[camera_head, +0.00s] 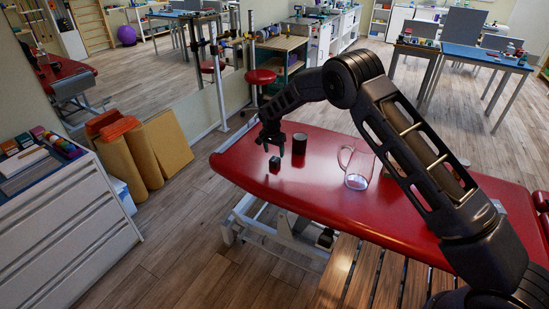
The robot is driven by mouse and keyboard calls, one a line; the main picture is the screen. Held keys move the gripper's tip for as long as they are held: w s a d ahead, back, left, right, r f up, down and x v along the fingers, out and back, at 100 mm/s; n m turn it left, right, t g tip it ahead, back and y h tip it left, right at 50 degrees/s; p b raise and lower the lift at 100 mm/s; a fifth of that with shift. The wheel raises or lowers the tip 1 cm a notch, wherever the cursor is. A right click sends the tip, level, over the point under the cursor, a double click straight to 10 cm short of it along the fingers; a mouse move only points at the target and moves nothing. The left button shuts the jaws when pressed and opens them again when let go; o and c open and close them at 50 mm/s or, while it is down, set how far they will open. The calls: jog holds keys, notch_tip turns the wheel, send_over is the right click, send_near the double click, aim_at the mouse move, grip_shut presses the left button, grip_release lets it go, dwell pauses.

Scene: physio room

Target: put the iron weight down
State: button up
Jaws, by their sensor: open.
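A small dark block (274,163) sits on the red padded treatment table (325,190) near its left end. A dark cylinder (299,144) stands upright to its right and a little behind. I cannot tell from looks alone which of the two is the iron weight. My gripper (270,148) hangs just above the block, pointing down, with its fingers apart and nothing visibly held between them. The fingers are small and dark here, so any contact with the block is not clear.
A clear glass jug (357,168) stands on the table, right of the cylinder and close to my arm. A wooden slatted surface (365,275) lies in front. A white drawer cabinet (65,215) stands at the left. The table's left end around the block is mostly clear.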

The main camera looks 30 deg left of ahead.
aim_at(273, 161)
notch_tip(273, 161, up, 6)
jog(key=s, duration=0.1)
jog(key=shift+w+r, duration=0.1)
jog(key=w+d+r, duration=0.4)
jog(key=d+r, duration=0.4)
jog(key=d, duration=0.2)
jog(key=w+d+r, duration=0.3)
jog(key=d+r, duration=0.5)
jog(key=d, duration=0.1)
jog(key=w+d+r, duration=0.4)
jog(key=d+r, duration=0.4)
jog(key=d, duration=0.2)
jog(key=s+d+r+y, duration=0.15)
jog(key=d+r, duration=0.55)
jog(key=d, duration=0.7)
jog(key=s+d+r+t, duration=0.1)
jog(key=s+d+r, duration=0.2)
jog(key=s+d, duration=0.5)
jog(key=s+d+r, duration=0.4)
jog(key=d, duration=0.8)
jog(key=s+d+f+t, duration=0.1)
jog(key=s+d+f, duration=0.1)
jog(key=s+d, duration=0.4)
jog(key=s+d+f+h, duration=0.1)
jog(key=s+d+f, duration=0.1)
jog(key=s+d, duration=0.5)
jog(key=s, duration=0.6)
jog(key=shift+s+d+t, duration=0.2)
jog(key=shift+d+t, duration=0.05)
jog(key=shift+t, duration=0.15)
